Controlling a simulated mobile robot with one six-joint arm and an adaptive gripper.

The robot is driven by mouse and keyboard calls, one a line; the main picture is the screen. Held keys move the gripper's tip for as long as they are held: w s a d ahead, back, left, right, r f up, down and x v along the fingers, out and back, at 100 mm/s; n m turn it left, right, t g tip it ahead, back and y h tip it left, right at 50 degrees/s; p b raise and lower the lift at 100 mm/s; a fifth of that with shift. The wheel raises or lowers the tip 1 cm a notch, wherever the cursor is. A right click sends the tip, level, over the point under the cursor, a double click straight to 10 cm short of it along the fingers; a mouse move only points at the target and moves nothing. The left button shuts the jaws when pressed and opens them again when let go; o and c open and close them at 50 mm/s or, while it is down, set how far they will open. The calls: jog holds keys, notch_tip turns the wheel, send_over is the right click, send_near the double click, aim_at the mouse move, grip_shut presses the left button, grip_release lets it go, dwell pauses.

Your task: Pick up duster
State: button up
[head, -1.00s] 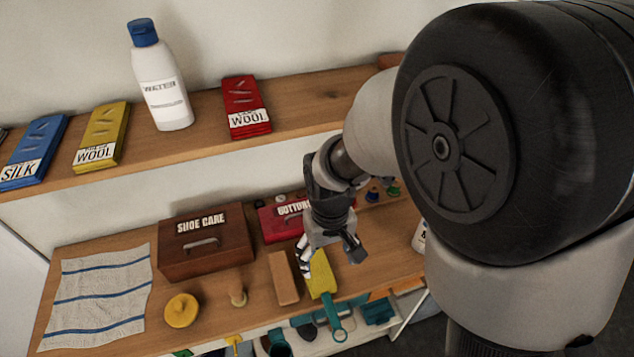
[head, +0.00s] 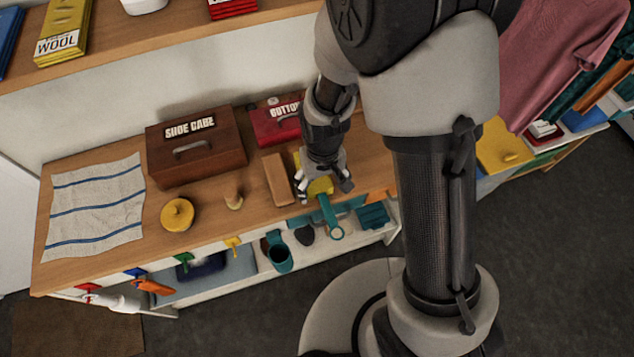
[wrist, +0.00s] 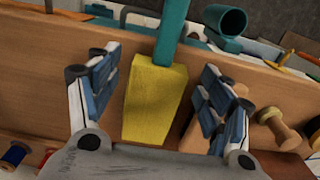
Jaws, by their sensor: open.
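The duster is a yellow block with a teal handle; the yellow part (head: 321,187) lies on the wooden counter (head: 108,236), and its handle (head: 331,216) sticks out past the front edge. My gripper (head: 323,180) is over the yellow part and partly hides it in the head view. In the wrist view, my gripper (wrist: 157,85) is open, with one finger on each side of the yellow part (wrist: 155,103). The fingers look apart from it. I cannot tell the exact height gap.
A brown block (head: 278,180) lies just left of the duster. A wooden knob (head: 233,198) and yellow round container (head: 177,215) stand further left. A shoe care box (head: 197,147) and red cotton box (head: 276,122) stand behind. A shelf (head: 100,62) hangs above. A striped cloth (head: 95,206) lies far left.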

aim_at(321, 190)
notch_tip(321, 190, down, 3)
jog(key=shift+f+b, duration=0.1)
jog(key=shift+b, duration=0.25)
jog(key=c, duration=1)
jog(key=shift+o, duration=0.2)
notch_tip(321, 190, up, 20)
jog(key=p, duration=0.5)
jog(key=shift+p, duration=0.35)
